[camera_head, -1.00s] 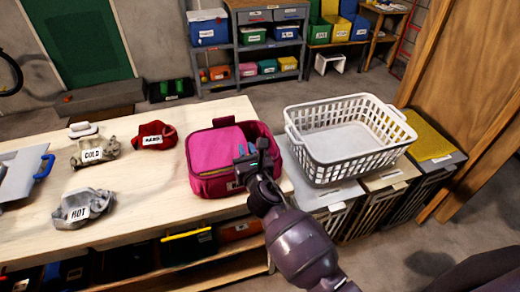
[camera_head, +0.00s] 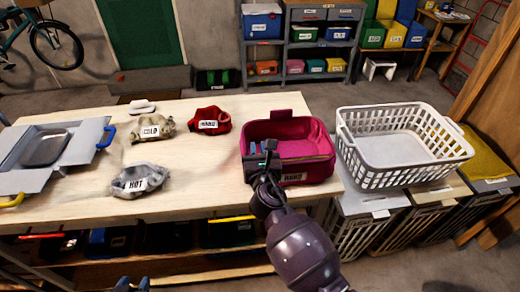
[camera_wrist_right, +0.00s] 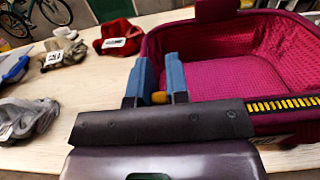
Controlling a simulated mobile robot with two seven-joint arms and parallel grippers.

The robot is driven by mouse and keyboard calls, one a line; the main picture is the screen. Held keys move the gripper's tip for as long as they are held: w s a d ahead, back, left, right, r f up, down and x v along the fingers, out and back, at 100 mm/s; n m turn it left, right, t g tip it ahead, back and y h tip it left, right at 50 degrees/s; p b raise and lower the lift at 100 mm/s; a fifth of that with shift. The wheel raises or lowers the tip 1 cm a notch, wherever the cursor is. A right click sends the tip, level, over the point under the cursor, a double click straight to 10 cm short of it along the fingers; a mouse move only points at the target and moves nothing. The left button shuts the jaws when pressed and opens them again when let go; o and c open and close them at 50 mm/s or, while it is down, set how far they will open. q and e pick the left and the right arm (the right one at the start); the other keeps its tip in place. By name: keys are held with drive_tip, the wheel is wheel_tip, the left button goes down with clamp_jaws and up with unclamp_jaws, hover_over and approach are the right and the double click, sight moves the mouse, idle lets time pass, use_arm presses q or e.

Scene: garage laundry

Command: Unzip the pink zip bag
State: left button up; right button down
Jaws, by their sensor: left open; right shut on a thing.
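The pink zip bag (camera_head: 308,151) stands upright on the wooden table near its right end. Its top is open and the dark pink lining shows. Yellow zipper teeth (camera_wrist_right: 285,104) run along the front rim in the right wrist view. My right gripper (camera_head: 264,152) is at the bag's front left corner. In the right wrist view its blue fingers (camera_wrist_right: 160,88) are shut on a small orange-yellow zipper pull (camera_wrist_right: 160,97), mostly hidden between them. My left gripper (camera_head: 132,284) shows only its fingertips at the bottom edge, open and apart from the bag.
A white basket (camera_head: 400,146) stands right of the bag on bins. Cloth bundles labelled HOT (camera_head: 140,180), COLD (camera_head: 152,128) and HAND (camera_head: 210,121) lie left of it. A grey case (camera_head: 90,135) lies at far left.

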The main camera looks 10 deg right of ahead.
drive_tip(key=c, duration=1.1)
unclamp_jaws()
drive_tip(key=s, duration=1)
drive_tip(key=shift+s+d, duration=0.15)
drive_tip(key=shift+s, duration=0.25)
